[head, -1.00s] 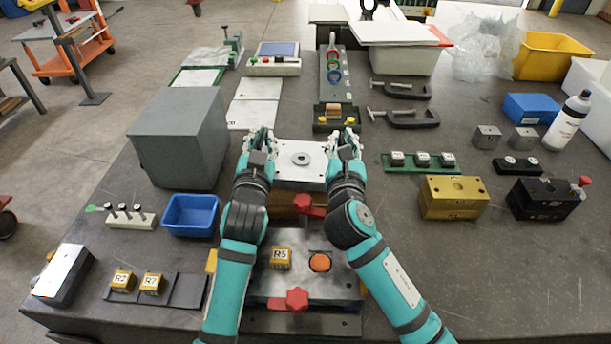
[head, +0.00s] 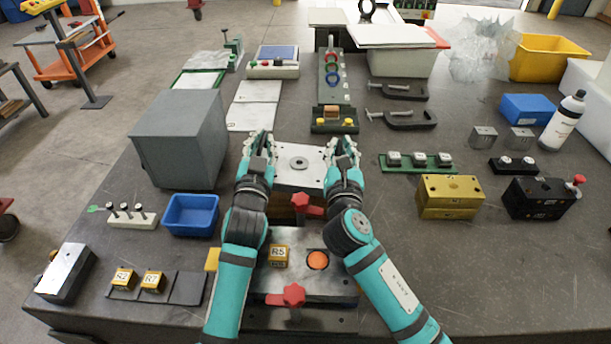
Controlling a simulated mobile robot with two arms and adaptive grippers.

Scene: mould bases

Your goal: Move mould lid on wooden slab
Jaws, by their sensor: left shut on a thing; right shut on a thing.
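The mould lid (head: 299,164) is a pale metal plate with a round ring in its middle. It is held level between my two grippers. My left gripper (head: 260,146) is shut on its left side and my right gripper (head: 343,148) on its right side. The brown wooden slab (head: 284,212) shows just in front of the lid, between my forearms, and is partly hidden. I cannot tell whether the lid touches the slab.
A mould base with a red clamp handle (head: 292,296) and block R5 (head: 279,255) lies in front. A grey box (head: 182,140) and a blue bin (head: 191,214) stand left. A gold block (head: 450,196) and a black block (head: 540,198) stand right.

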